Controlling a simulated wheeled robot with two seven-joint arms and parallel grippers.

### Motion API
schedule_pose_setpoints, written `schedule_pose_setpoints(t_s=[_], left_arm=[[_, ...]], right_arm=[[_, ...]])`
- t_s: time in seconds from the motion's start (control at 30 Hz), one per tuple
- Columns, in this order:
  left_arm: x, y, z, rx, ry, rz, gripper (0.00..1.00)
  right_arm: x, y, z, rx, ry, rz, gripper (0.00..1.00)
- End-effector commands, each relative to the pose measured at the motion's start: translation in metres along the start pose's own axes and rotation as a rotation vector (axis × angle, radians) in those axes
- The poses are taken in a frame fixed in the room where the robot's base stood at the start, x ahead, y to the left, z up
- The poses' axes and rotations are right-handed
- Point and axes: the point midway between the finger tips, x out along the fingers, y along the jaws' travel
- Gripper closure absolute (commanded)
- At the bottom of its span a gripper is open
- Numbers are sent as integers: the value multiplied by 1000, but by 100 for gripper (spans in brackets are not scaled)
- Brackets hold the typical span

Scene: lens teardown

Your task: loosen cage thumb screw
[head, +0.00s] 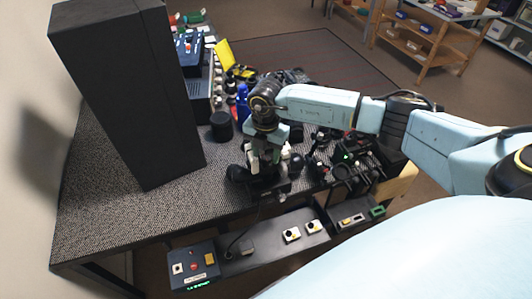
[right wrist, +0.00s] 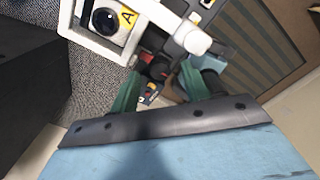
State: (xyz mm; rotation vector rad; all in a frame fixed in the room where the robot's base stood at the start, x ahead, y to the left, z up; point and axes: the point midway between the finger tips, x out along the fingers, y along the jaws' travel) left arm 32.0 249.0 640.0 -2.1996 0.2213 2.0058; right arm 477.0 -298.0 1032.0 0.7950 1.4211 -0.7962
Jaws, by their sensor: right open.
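My right gripper (head: 268,160) is over the black optical parts at the front middle of the bench. In the right wrist view its two green fingers (right wrist: 160,82) are spread apart, with nothing clearly held. A white square frame (right wrist: 103,22) with a dark round lens and a yellow label "A" lies beyond the left finger. A white rounded cylinder (right wrist: 180,28) extends from it past the fingertips. A small red and black part (right wrist: 155,66) shows between the fingers. I cannot tell which part is the cage thumb screw. My left gripper is not in view.
A tall black cabinet (head: 125,90) stands on the left of the dark speckled bench (head: 110,210). A black cylinder (head: 221,125) and a blue bottle (head: 242,103) stand behind the gripper. A control box (head: 193,267) is at the front. Cluttered black parts (head: 345,155) lie right of the gripper.

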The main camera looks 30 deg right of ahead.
Motion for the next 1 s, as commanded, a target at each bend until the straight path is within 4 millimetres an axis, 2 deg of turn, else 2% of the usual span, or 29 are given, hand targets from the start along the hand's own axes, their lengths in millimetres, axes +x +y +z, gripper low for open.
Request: schedule_pose_setpoints(t_s=[0.13, 0.43, 0.8, 1.0], left_arm=[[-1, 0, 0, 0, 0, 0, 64], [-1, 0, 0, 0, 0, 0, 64], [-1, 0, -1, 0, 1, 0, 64], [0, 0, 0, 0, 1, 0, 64]], right_arm=[[11, 0, 0, 0, 0, -1, 53], [13, 0, 0, 0, -1, 0, 53], [13, 0, 0, 0, 0, 0, 98], [13, 0, 0, -14, 0, 0, 98]])
